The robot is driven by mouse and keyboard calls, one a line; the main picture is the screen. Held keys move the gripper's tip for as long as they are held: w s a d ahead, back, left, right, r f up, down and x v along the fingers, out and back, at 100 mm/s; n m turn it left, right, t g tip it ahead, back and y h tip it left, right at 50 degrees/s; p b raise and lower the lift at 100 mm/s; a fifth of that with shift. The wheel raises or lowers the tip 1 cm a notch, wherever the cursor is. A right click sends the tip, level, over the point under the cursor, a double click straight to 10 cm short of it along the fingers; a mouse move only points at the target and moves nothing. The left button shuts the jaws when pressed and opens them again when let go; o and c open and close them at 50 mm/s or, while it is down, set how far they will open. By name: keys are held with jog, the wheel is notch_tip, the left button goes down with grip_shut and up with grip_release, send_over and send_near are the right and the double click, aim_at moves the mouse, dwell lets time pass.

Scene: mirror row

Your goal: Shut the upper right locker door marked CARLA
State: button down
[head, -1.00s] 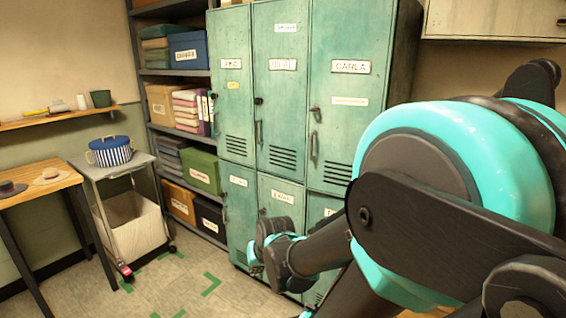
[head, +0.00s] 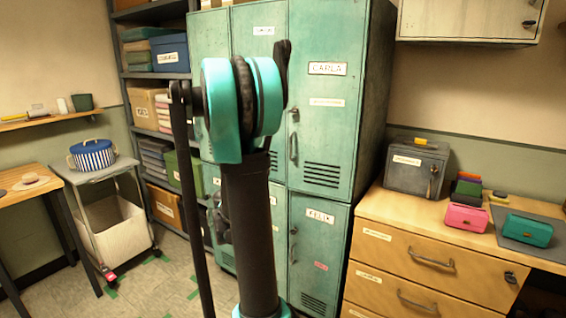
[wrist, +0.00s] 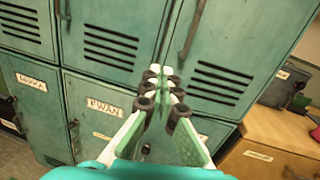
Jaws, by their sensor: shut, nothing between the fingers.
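The CARLA door (head: 327,140) is the upper right door of the green locker block. It has a white CARLA label, a handle on its left side and vent slots low down. In the head view it looks flush with the locker front; I cannot tell whether it is latched. In the wrist view its lower part (wrist: 240,50) shows with its handle (wrist: 192,30). My gripper (wrist: 163,76) is shut and empty, in front of the lower edges of the upper doors. I cannot tell whether it touches them. In the head view my arm hides it.
A wooden drawer unit (head: 390,215) stands close at the right, with a grey box (head: 416,170) on top. At the left are a trolley (head: 112,225) and open floor.

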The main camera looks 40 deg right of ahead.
jog(key=d+m, duration=0.1)
send_near(287, 158)
jog(key=shift+g, duration=0.3)
jog(key=x, duration=0.7)
jog(key=shift+w+a+r, duration=0.1)
jog(key=shift+a, duration=0.05)
